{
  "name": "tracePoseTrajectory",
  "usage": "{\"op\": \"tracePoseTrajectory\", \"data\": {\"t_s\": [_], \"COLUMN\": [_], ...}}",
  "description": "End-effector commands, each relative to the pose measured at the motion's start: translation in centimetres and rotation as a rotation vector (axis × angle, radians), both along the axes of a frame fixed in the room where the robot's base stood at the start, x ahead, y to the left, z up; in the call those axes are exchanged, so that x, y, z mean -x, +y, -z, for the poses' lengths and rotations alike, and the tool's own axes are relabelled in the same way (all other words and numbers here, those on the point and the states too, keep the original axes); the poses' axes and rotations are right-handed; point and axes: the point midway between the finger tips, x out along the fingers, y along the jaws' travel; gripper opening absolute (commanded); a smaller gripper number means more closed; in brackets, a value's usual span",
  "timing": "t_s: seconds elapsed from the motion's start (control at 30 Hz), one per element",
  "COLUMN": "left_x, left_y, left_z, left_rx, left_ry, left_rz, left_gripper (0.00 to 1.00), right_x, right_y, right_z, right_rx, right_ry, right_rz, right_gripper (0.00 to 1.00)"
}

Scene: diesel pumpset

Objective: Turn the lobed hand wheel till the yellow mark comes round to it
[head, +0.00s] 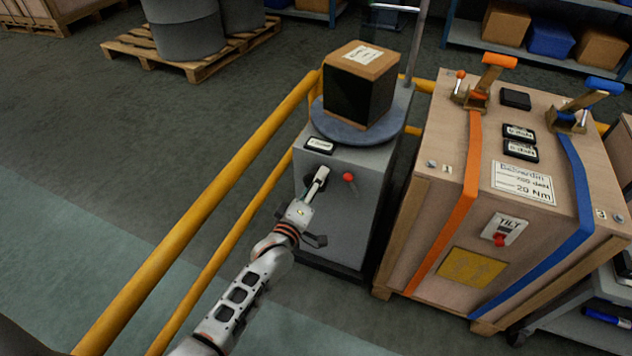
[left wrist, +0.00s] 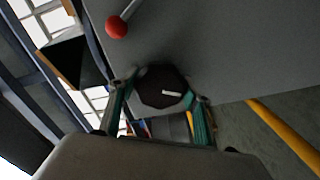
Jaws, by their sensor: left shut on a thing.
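The lobed hand wheel (left wrist: 158,84) is dark and sits on the front face of the grey cabinet (head: 340,232). In the left wrist view it carries a short pale line, and I cannot make out a yellow mark. My left gripper (head: 318,182) reaches the cabinet's front below its label. In the left wrist view its two green-sided fingers (left wrist: 161,95) lie on either side of the wheel, shut on it. In the head view the gripper mostly hides the wheel. My right gripper is in neither view.
A red-knobbed lever (head: 348,177) sticks out right of the wheel. A dark box (head: 359,92) stands on the cabinet's round plate. Yellow rails (head: 205,190) run along the left. A strapped wooden crate (head: 430,215) stands close on the right.

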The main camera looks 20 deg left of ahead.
Motion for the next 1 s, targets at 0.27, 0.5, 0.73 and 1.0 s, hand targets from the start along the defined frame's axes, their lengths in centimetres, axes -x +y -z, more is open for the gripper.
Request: {"op": "tracePoseTrajectory", "data": {"t_s": [0.27,0.5,0.73,1.0], "left_x": [0.0,-0.1,-0.1,0.0], "left_y": [-0.1,-0.1,-0.1,-0.1], "left_z": [-0.1,-0.3,-0.2,0.0], "left_rx": [-0.032,-0.162,-0.338,-0.512], "left_ry": [-0.002,-0.008,-0.013,-0.018], "left_rz": [0.001,0.000,0.001,0.001], "left_gripper": [0.27,0.27,0.27,0.27], "right_x": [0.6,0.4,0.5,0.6], "right_y": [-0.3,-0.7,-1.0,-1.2], "right_z": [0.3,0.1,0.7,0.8], "right_rx": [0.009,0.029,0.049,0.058], "right_ry": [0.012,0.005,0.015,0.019], "right_rz": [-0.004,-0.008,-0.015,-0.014], "right_gripper": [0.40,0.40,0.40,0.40]}}
